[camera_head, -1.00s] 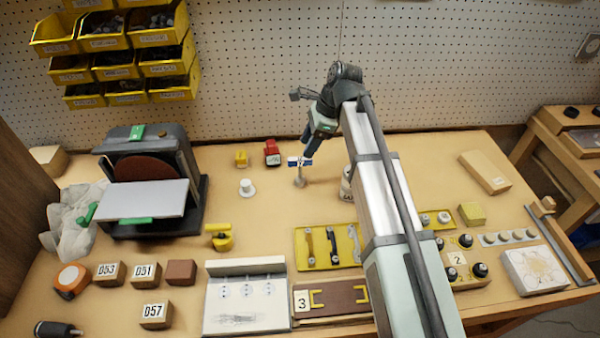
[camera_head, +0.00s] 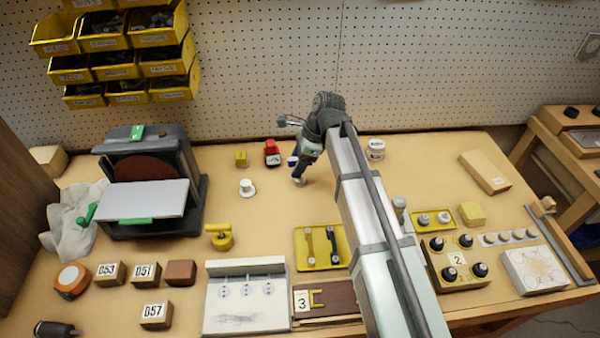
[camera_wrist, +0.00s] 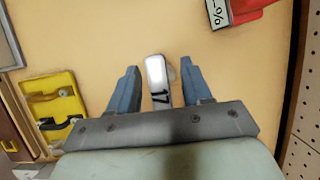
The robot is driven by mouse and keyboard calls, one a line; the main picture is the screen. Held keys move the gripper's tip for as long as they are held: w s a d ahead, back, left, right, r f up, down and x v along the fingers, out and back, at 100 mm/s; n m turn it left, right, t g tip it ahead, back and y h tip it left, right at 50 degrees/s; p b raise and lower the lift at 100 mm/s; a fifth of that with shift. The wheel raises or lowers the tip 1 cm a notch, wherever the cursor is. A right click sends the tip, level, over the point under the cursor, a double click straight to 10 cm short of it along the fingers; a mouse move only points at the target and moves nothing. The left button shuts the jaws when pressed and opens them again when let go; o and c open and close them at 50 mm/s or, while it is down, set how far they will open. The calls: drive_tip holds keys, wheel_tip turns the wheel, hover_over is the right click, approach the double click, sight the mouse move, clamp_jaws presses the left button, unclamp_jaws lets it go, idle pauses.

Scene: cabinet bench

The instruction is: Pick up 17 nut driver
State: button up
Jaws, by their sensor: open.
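The 17 nut driver (camera_wrist: 157,78) shows in the wrist view as a pale grey piece with a black "17" on it. It lies between the two blue fingers of my gripper (camera_wrist: 160,74), with gaps on both sides. My gripper is open and not closed on it. In the head view my gripper (camera_head: 297,165) points down close to the bench, and only a small pale part of the driver (camera_head: 299,181) shows below it. My fingers and wrist hide the rest.
A yellow tray with dark handles (camera_head: 318,265) lies toward the front. A white jar (camera_head: 376,148) stands behind my arm.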

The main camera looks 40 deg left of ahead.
drive_tip(key=shift+c, duration=0.5)
clamp_jaws()
drive_tip(key=shift+r, duration=0.15)
